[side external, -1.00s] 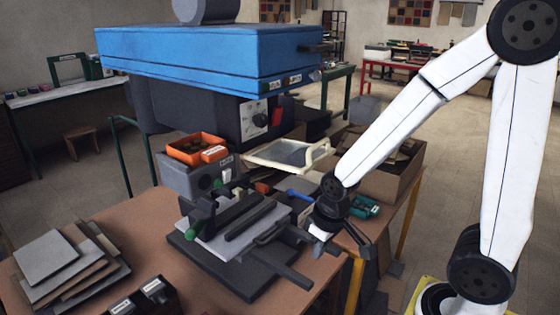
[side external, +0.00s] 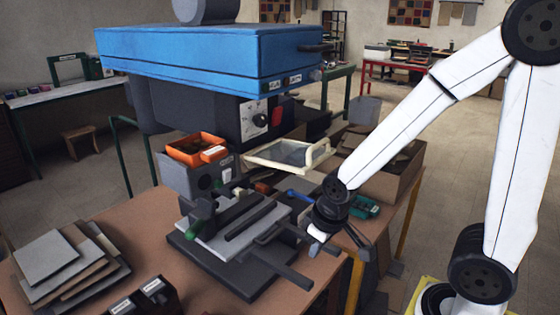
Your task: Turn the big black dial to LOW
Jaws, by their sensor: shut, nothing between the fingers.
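The big black dial (side external: 260,120) sits on a pale plate on the dark front of the machine, under its blue cover. It is small in the side view, and I cannot read its marks or tell its setting. A red part sits just right of the plate. My gripper (side external: 364,250) is low and to the right of the dial, well apart from it, near the right edge of the brown table. It is shut and empty, and its dark fingers point down.
The blue-covered machine (side external: 210,60) overhangs the table's back. An orange bin (side external: 195,148), a pale-framed tray (side external: 290,156) and a cardboard box (side external: 385,180) stand near the dial. A grey vise (side external: 235,225) lies left of my gripper. Stacked plates (side external: 55,260) lie at left.

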